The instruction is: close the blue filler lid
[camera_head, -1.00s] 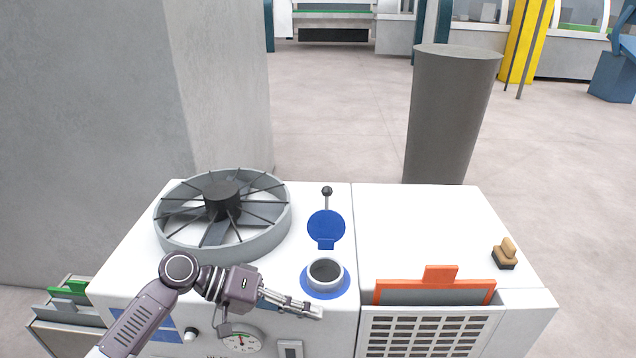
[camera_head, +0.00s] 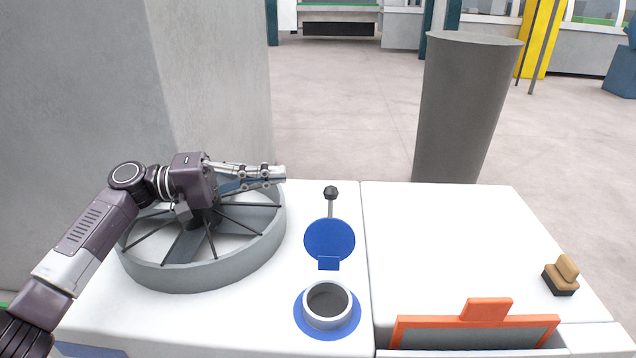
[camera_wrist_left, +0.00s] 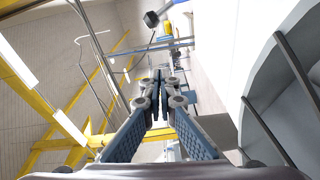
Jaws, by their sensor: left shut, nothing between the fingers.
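The blue filler lid (camera_head: 329,240) stands open on the white machine top, behind the grey filler neck (camera_head: 327,304), whose round mouth is uncovered. A blue ring surrounds the neck. My left gripper (camera_head: 282,174) is shut and empty, above the far rim of the fan, to the left of and behind the lid, and apart from it. In the left wrist view its fingertips (camera_wrist_left: 160,76) are together. My right gripper is not in view.
A grey fan in a ring housing (camera_head: 190,275) lies under my left arm. A lever with a black knob (camera_head: 331,193) stands just behind the lid. An orange-framed panel (camera_head: 487,311) and a brush (camera_head: 562,275) are to the right. The white top between them is clear.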

